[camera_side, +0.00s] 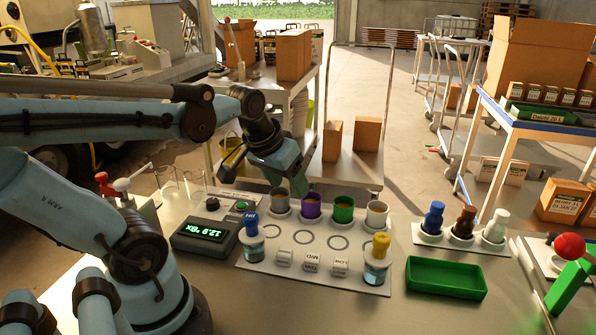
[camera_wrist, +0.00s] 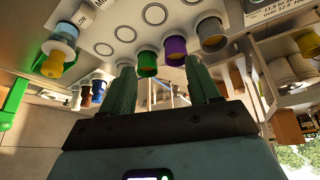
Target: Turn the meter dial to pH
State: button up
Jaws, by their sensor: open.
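The meter (camera_side: 203,232) stands left of centre on the bench in the side view. Its green display appears to read 12.9 °Bx. A black round knob (camera_side: 212,204), which looks like the dial, sits behind the display. A green button (camera_side: 241,207) is to its right. The dial's pointer and markings are too small to read. My gripper (camera_side: 298,187) is to the right of the knob, apart from it, above the row of cups. In the wrist view my gripper (camera_wrist: 160,72) has its two green fingers spread with nothing held between them. I cannot make out the meter in the wrist view.
Grey, purple (camera_side: 312,205), green (camera_side: 343,209) and white cups stand on a white board. Blue-capped (camera_side: 251,240) and yellow-capped (camera_side: 377,262) jars stand at its front corners. A green tray (camera_side: 446,279) and bottles (camera_side: 465,222) are right. Clear glasses (camera_side: 180,185) stand behind the meter.

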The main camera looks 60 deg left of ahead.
jog(key=s+a+n+g, duration=0.35)
jog(key=a+n, duration=0.25)
jog(key=a, duration=0.5)
jog(key=n+g+h, duration=0.1)
jog(key=n, duration=0.4)
send_near(212, 201)
jog(key=shift+w+a+f, duration=0.1)
jog(key=shift+f, duration=2.05)
jog(key=shift+w+a+f, duration=0.1)
jog(key=shift+f, duration=2.1)
jog(key=c, duration=1)
jog(key=shift+c, duration=0.2)
